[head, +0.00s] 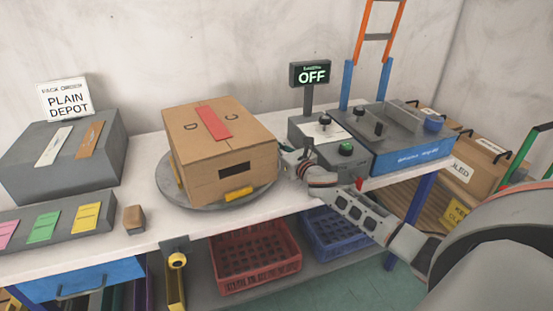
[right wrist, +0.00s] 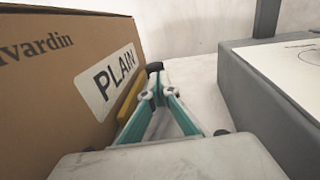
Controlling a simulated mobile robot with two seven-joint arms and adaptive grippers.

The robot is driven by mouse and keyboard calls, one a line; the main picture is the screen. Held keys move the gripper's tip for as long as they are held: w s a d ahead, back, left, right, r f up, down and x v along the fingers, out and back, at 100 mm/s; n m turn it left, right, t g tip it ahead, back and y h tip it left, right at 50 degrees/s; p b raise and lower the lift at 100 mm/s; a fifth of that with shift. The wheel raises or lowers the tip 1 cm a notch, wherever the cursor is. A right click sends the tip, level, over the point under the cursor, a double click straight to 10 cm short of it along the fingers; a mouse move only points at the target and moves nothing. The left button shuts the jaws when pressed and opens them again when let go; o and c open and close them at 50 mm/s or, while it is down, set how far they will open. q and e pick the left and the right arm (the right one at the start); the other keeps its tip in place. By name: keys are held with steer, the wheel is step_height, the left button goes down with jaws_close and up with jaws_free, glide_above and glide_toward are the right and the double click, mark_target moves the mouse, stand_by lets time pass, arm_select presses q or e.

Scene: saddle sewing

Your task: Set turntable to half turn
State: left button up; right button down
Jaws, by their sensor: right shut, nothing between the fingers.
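The turntable (head: 172,196) is a round grey disc on the white bench. A cardboard box (head: 207,158) sits on it, with red tape on top and a dark slot in front. Yellow blocks (head: 239,194) stand on the disc against the box's sides. In the right wrist view, the box (right wrist: 50,80) carries a PLAIN label, with a yellow block (right wrist: 130,101) at its foot. My right gripper (right wrist: 157,82) is shut and empty, close beside that block; I cannot tell whether they touch. In the head view its fingertips are hidden. My left gripper is out of view.
A grey control box (head: 318,140) with knobs and an OFF sign (head: 311,74) stands just right of my right gripper. A blue-fronted machine (head: 411,157) is beyond it. A small brown block (head: 134,219) lies left of the turntable. Crates (head: 255,270) sit below the bench.

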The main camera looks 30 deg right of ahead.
steer(key=shift+w+d, duration=0.25)
steer(key=shift+w, duration=0.45)
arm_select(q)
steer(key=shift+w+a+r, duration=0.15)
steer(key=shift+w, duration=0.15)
arm_select(e)
steer(key=shift+w, duration=0.2)
steer(key=shift+w+d, duration=0.1)
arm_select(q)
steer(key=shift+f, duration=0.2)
